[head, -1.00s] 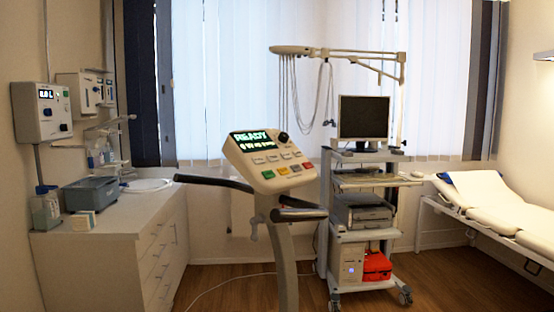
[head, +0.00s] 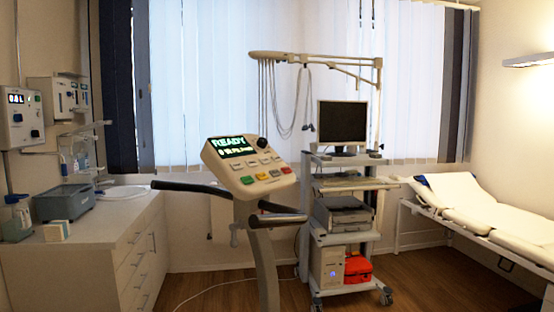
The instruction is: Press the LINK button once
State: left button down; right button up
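A beige control console (head: 250,168) stands on a post in the middle of the head view, with black handlebars to either side. Its screen (head: 230,147) is lit green and reads READY. Below the screen are a row of pale buttons (head: 251,166) and a lower row of coloured ones, with a green button (head: 247,180) at the left end. The button labels are too small to read, so I cannot tell which one is LINK. Neither of my grippers shows in the head view.
A white cabinet (head: 95,250) with drawers stands at the left, bearing a grey-blue box (head: 65,202). A wheeled cart (head: 348,239) with a monitor (head: 342,123) stands right of the console. A couch (head: 480,215) is along the right wall. Floor shows between cart and couch.

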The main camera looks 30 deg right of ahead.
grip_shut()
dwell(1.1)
